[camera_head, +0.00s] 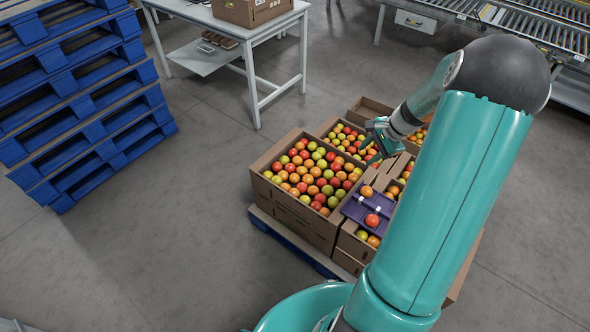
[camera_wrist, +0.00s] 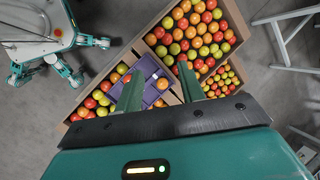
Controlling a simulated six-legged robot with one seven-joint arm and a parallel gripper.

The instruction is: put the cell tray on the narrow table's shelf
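The purple cell tray (camera_head: 353,211) lies on the boxes of tomatoes on the pallet, with a red tomato on it. In the wrist view the tray (camera_wrist: 150,96) shows between and beyond my fingers, with a few tomatoes on or around it. My gripper (camera_head: 380,138) is above the boxes, behind the tray in the head view. In the wrist view its two green fingers (camera_wrist: 160,88) stand apart with nothing held between them. The narrow white table (camera_head: 245,30) stands at the back, with a low shelf (camera_head: 200,62) bearing brown items.
Cardboard boxes (camera_head: 310,222) full of tomatoes sit on a blue pallet (camera_head: 290,238). A stack of blue pallets (camera_head: 85,110) stands at left. A closed cardboard box (camera_head: 250,10) is on the tabletop. A roller conveyor (camera_head: 520,25) is at back right. The floor between pallets and boxes is clear.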

